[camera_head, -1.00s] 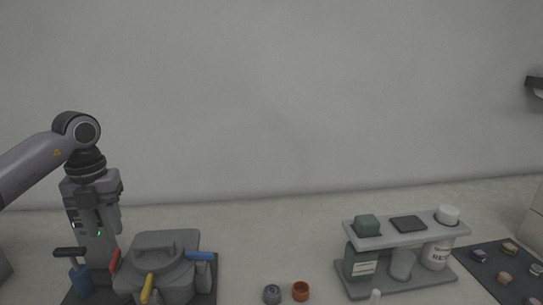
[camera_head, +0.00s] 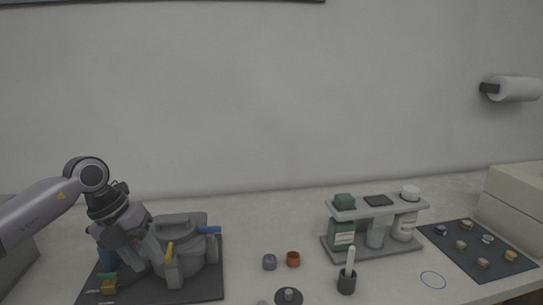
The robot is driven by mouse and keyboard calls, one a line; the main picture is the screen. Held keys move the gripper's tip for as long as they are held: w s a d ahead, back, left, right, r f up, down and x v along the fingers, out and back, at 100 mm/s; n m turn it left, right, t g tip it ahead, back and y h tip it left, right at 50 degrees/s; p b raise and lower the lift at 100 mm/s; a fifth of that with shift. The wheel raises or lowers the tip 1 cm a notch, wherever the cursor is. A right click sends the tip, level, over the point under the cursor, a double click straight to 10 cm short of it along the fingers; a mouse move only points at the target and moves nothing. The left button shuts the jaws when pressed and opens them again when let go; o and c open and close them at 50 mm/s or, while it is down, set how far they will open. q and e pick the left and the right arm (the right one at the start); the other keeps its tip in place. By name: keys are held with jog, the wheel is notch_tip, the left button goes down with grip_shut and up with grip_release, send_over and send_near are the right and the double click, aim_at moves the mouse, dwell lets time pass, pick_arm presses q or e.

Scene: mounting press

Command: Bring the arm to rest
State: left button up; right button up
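My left arm comes in from the left. Its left gripper (camera_head: 152,258) is tilted down to the right, in front of the grey mounting press (camera_head: 184,222) on its dark base plate. The gripper covers part of the press. Its fingertips are too hard to make out to tell whether they are open or shut, or whether they touch the press. A yellow lever (camera_head: 169,252) and a blue lever (camera_head: 208,230) show on the press. My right gripper is not in view.
A grey rack (camera_head: 372,250) with bottles stands right of centre. A grey cup (camera_head: 269,262), an orange ring (camera_head: 293,259) and a dark holder with a white stick (camera_head: 347,282) are nearby. A dark mat (camera_head: 455,243) with several small pieces lies right.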

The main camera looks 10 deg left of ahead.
pick_arm(q)
jog(key=d+f+m+h, duration=0.2)
jog(key=d+h, duration=0.3)
jog(key=d, duration=0.6)
jog(key=s+d+r+n+t+h, duration=0.2)
jog(key=d+r+n+t+h, duration=0.6)
jog(key=d, duration=0.4)
jog(key=s+a+f+n+t+y, duration=0.25)
jog(key=a+f+n+y, duration=0.45)
jog(key=n, duration=0.4)
jog(key=s+a+f+n+t+y, duration=0.1)
jog(key=a+f+n+t+y, duration=0.4)
jog(key=n+y, duration=0.55)
jog(key=s+a+f+n+g, duration=0.2)
jog(key=s+f+g, duration=0.5)
jog(key=s, duration=0.4)
jog(key=s+a+f+n+g, duration=0.2)
jog(key=s+f+g, duration=0.45)
jog(key=s, duration=0.45)
jog(key=w+d+f+t+h, duration=0.3)
jog(key=w+f+t, duration=0.3)
jog(key=f, duration=0.3)
jog(key=shift+w+d+f+t, duration=0.2)
jog(key=shift+t, duration=0.4)
